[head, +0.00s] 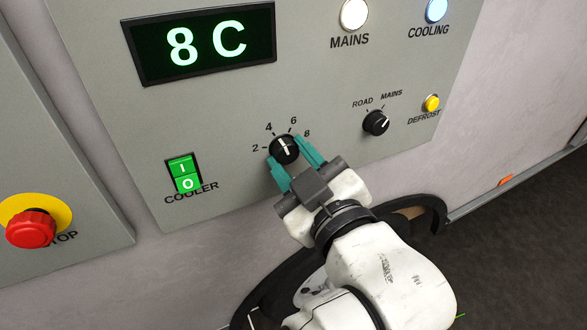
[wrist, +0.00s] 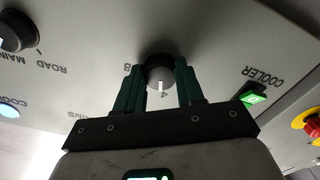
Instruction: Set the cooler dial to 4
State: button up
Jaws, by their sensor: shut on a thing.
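The cooler dial (head: 284,149) is a black round knob low on the grey panel, with the marks 2, 4, 6 and 8 around its upper side. My gripper (head: 295,153) reaches it from below right, with its green fingers shut on either side of the knob. The wrist view also shows the dial (wrist: 160,72) between the fingers (wrist: 160,88). The display (head: 204,43) reads 8 C.
A lit green switch (head: 184,173) sits left of the dial, above the COOLER label. A ROAD/MAINS knob (head: 376,123) and a yellow DEFROST button (head: 432,103) are to its right. A red stop button (head: 31,228) is at the far left.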

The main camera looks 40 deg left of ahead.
jog(key=shift+n+b, duration=0.3)
jog(key=shift+n, duration=0.2)
jog(key=o, duration=1)
jog(key=shift+o, duration=0.2)
jog(key=v, duration=1)
jog(key=shift+s+d, duration=0.15)
jog(key=shift+d, duration=0.25)
jog(key=shift+p, duration=0.3)
